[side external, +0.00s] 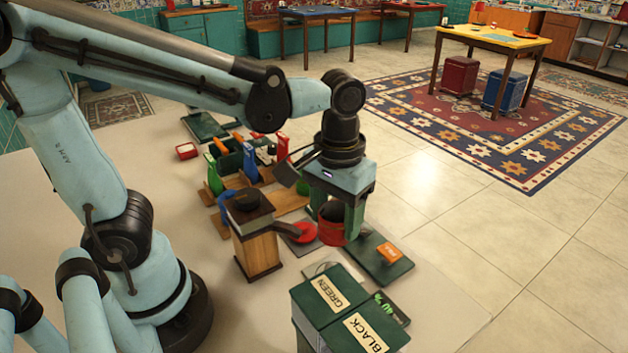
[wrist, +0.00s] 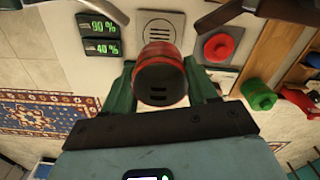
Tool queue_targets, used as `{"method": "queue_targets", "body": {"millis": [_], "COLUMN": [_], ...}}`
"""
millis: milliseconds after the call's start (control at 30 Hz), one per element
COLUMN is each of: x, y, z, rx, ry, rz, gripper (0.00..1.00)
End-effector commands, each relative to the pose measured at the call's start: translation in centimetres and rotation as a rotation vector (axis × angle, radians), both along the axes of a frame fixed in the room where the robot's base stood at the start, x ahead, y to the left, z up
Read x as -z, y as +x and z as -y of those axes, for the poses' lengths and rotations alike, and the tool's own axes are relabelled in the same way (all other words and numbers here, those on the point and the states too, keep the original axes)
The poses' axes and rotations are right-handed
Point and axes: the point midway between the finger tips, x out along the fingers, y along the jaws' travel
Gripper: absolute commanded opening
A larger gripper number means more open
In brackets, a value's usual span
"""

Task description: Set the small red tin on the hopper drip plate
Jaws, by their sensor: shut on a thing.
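My gripper (side external: 334,215) is shut on the small red tin (side external: 331,228), with its green fingers on either side of it. In the wrist view my gripper (wrist: 163,75) holds the tin (wrist: 159,72), whose dark slotted top faces the camera. A grey slotted plate (wrist: 172,20), apparently the drip plate, lies just beyond the tin and is partly covered by it. The wooden hopper (side external: 257,248) with a dark top and spout stands left of my gripper in the side view. Whether the tin touches anything below cannot be told.
A red disc (side external: 303,232) lies beside the tin, close to the spout. A dark green board (side external: 380,262) with an orange tag lies right of it. Green boxes marked GREEN and BLACK (side external: 343,308) stand in front. Coloured uprights (side external: 250,162) crowd the back.

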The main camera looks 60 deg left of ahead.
Motion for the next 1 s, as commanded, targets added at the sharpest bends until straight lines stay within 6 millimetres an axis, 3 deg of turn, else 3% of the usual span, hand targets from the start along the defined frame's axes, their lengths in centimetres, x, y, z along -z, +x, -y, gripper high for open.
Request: {"method": "queue_targets", "body": {"millis": [400,1000], "x": [5.3,9.7], "y": [0.0,0.0], "z": [0.1,0.1], "rx": [0.000,0.000], "ry": [0.000,0.000], "rz": [0.000,0.000], "gripper": [0.27,0.27]}}
